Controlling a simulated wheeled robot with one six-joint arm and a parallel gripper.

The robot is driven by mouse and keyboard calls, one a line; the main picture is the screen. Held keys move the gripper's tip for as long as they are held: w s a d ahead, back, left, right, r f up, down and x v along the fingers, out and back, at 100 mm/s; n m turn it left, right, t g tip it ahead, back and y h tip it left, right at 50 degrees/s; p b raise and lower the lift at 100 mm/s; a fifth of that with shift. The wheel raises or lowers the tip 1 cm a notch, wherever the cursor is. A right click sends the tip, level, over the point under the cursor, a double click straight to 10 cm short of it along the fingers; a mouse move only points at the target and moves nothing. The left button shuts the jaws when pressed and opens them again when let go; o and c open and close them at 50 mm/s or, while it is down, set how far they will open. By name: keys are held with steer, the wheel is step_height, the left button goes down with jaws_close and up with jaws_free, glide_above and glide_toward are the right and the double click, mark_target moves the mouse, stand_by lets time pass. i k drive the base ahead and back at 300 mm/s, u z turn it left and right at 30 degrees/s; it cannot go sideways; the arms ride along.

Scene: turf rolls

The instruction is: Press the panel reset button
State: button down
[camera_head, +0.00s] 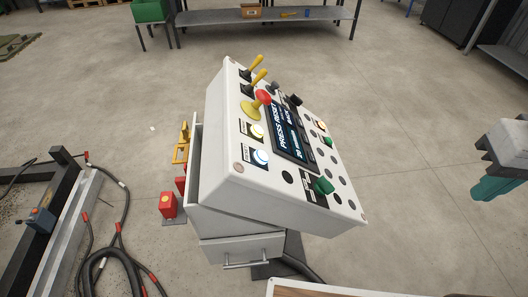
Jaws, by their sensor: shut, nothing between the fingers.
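The control panel (222,187) is a pale, slanted box in the middle of the head view. Its dark screen (289,132) reads "PRESS RESET". A blue-white lit button (261,158) is at the near left corner of its face, with a yellow-ringed lit button (257,131) above it. The small labels are too small to read, so I cannot tell for certain which button is reset. My gripper (482,190), with teal fingers below a pale grey body, is at the right edge, shut and empty, well apart from the panel.
Cables (118,240) and a metal frame (62,220) lie at left. A bench (270,15) stands at the back. The floor between panel and gripper is clear.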

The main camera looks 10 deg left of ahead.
mark_target(262, 157)
steer(key=z, duration=0.25)
steer(key=k, duration=0.85)
steer(key=u, duration=1.3)
